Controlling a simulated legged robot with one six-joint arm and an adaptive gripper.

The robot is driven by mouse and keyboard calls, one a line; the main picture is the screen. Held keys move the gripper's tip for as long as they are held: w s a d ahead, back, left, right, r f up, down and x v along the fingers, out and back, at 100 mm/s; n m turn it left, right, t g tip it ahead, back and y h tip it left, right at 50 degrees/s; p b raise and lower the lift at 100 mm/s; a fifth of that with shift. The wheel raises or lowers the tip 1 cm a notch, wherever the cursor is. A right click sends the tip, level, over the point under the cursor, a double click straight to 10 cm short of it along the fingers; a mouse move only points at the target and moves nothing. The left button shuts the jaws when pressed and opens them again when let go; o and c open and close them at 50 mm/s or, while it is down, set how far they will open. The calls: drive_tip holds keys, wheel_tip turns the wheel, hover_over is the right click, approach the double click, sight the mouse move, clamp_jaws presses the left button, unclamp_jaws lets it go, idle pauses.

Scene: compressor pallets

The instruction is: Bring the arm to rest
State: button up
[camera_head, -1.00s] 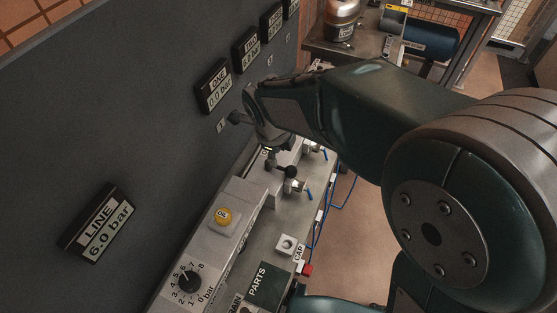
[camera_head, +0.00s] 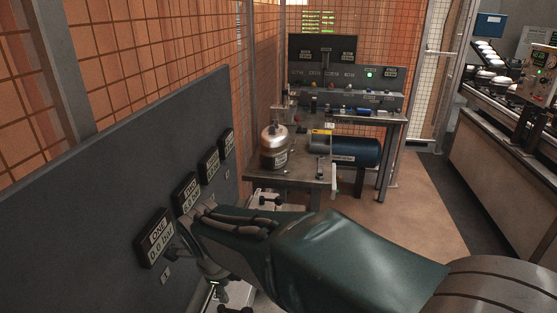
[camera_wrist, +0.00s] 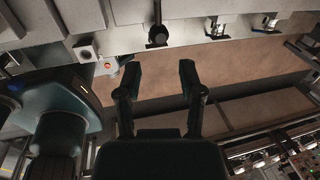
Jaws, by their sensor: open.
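My gripper (camera_wrist: 160,72) is open in the wrist view, with two dark fingers spread apart and nothing between them. Floor shows between and beyond the fingertips. In the head view my dark green arm stretches from the lower right towards the grey gauge panel (camera_head: 95,215). The wrist end is just below the gauge marked ONE (camera_head: 154,238), which reads 0.0 bar. I cannot tell from this view whether it touches the panel. The fingers are largely hidden there.
Floor is clear at right.

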drive_tip(key=s+d+r+n+t, duration=0.1)
drive_tip(key=s+d+r+n, duration=0.2)
drive_tip(key=d, duration=0.5)
drive_tip(key=s+d+r+n, duration=0.1)
drive_tip(key=d+r+n, duration=0.1)
drive_tip(key=d+n, duration=0.5)
drive_tip(key=s+d+r+n+t, duration=0.1)
drive_tip(key=d+r+n, duration=0.2)
drive_tip(key=d, duration=0.6)
drive_tip(key=s+d+n+t, duration=0.1)
drive_tip(key=s+d+n, duration=0.4)
drive_tip(key=s, duration=0.1)
drive_tip(key=shift+d+f+n, duration=0.3)
drive_tip(key=shift+f+n, duration=0.1)
drive_tip(key=shift+f, duration=0.05)
drive_tip(key=shift+a, duration=0.15)
